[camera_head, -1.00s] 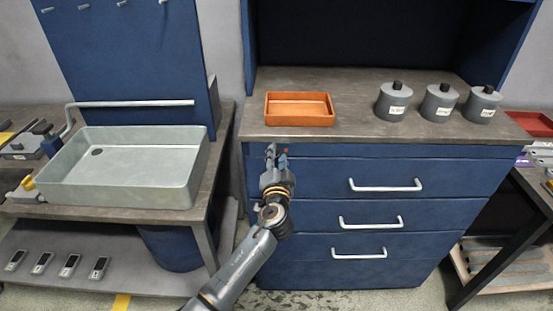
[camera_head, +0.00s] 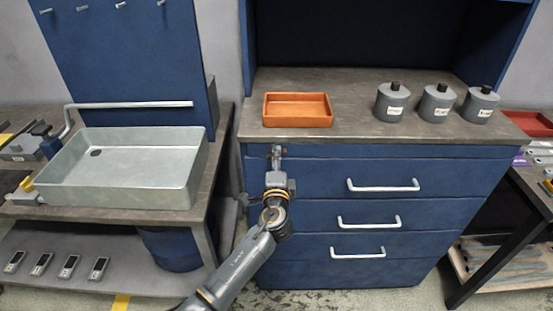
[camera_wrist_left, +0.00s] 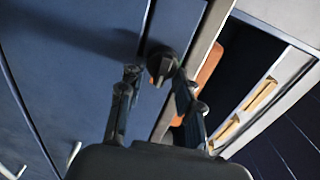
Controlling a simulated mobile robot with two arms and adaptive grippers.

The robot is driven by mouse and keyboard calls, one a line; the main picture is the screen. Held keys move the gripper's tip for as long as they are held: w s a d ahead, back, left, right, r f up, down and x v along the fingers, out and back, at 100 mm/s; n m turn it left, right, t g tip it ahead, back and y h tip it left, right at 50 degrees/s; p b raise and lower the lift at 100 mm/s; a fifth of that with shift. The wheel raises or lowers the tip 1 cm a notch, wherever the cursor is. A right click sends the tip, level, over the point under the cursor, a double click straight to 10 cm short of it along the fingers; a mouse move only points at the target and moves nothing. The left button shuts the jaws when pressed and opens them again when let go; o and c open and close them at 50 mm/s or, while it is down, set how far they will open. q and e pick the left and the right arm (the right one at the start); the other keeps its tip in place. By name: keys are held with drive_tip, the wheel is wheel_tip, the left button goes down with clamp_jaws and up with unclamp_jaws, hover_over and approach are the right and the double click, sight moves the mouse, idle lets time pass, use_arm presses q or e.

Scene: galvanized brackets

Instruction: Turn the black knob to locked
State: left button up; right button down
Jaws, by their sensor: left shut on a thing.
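The black knob (camera_wrist_left: 162,65) shows in the left wrist view, on the blue front of the drawer cabinet near the worktop edge. My left gripper (camera_wrist_left: 157,82) has one finger on each side of the knob and is shut on it. In the head view my left gripper (camera_head: 277,152) reaches the upper left of the cabinet front, just under the worktop. There the gripper mostly hides the knob. I cannot read any lock marking or which setting the knob points to. My right gripper is not in view.
An orange tray (camera_head: 298,122) sits on the worktop (camera_head: 345,130) above the gripper. Three grey lidded canisters (camera_head: 438,103) stand to its right. Drawers with white handles (camera_head: 383,186) are below. A grey sink basin (camera_head: 125,190) stands on the left bench.

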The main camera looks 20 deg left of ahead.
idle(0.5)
use_arm(q)
drive_tip(key=o, duration=1.1)
drive_tip(key=shift+o, duration=0.2)
drive_tip(key=v, duration=1.2)
drive_tip(key=shift+f, duration=0.1)
